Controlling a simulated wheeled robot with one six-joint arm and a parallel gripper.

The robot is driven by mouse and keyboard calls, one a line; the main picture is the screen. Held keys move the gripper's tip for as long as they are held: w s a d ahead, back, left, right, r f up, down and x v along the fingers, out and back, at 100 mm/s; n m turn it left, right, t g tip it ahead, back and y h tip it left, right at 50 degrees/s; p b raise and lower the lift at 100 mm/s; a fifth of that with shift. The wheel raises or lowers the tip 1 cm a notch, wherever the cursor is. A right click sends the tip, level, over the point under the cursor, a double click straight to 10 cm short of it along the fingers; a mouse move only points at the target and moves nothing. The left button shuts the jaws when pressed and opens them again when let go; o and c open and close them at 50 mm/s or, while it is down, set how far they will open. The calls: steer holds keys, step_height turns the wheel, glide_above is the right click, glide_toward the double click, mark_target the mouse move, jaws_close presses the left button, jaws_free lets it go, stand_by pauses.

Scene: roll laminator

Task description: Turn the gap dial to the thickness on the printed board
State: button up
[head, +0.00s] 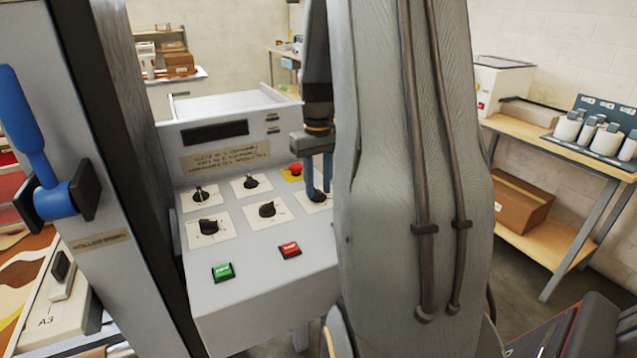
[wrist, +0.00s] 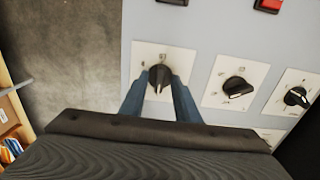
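A grey control panel carries several black dials on white plates. Dial labels are too small to read.
A neighbouring dial (wrist: 237,87) is beside my gripper. A green button (head: 222,272), a red button (head: 289,250) and a red mushroom button (head: 295,169) are on the panel. A blue lever (head: 30,130) stands at the left. A wooden bench (head: 545,140) is at the right.

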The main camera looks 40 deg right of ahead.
jaws_close()
steer(key=shift+m, duration=0.3)
steer(key=m+p, duration=0.1)
steer(key=m, duration=0.4)
steer(key=shift+w+r, duration=0.1)
steer(key=m, duration=0.6)
steer(key=shift+p, duration=0.3)
steer(key=shift+m, duration=0.3)
jaws_free()
